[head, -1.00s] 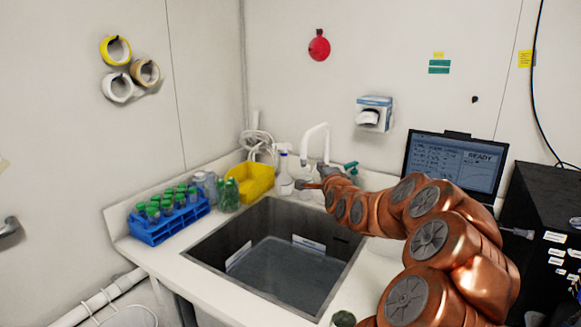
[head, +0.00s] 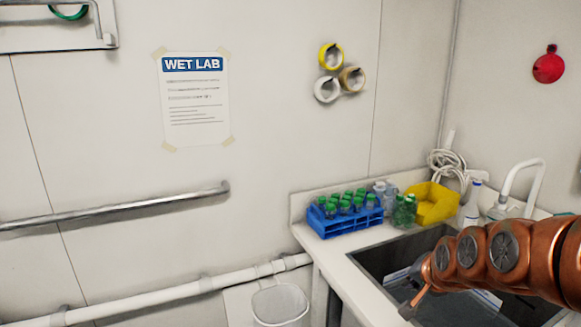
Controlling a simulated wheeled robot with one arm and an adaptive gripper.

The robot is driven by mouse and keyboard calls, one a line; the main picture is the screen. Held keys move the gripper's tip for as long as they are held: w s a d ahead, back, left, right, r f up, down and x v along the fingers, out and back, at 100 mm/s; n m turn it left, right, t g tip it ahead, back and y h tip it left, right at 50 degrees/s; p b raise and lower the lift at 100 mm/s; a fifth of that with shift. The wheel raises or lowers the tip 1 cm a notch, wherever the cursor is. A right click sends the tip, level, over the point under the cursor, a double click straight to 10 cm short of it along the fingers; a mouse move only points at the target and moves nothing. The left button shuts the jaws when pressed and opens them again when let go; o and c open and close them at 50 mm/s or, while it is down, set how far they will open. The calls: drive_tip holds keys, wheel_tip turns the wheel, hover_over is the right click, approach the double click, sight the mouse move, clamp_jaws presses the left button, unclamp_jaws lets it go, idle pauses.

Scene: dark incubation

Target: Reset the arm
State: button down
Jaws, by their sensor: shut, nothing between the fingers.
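My copper-coloured arm (head: 500,255) enters from the right edge and reaches left over the sink. My gripper (head: 412,302) is at its left end, in front of the sink's near left part. It is shut, with nothing seen in it. The sink basin (head: 372,262) is partly hidden behind the arm.
On the counter (head: 345,272) stand a blue rack (head: 345,222) of green-capped tubes, a yellow container (head: 435,203), a spray bottle (head: 470,205) and a white faucet (head: 525,180). A bin (head: 280,303) stands left of the counter. A rail (head: 120,208) runs along the left wall.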

drive_tip(key=s+a+f+n+g, duration=0.1)
drive_tip(key=s+a+n+g, duration=0.2)
drive_tip(key=s, duration=0.7)
drive_tip(key=s+a+f+n+g, duration=0.2)
drive_tip(key=s+a+n+g, duration=0.1)
drive_tip(key=s, duration=0.8)
drive_tip(key=s+a+f+n+g, duration=0.1)
drive_tip(key=s+a+n+g, duration=0.1)
drive_tip(key=s, duration=0.9)
drive_tip(key=shift+s+a+f+n+g+h, duration=0.3)
drive_tip(key=shift+a+f+n+g, duration=0.1)
drive_tip(key=shift+g, duration=0.4)
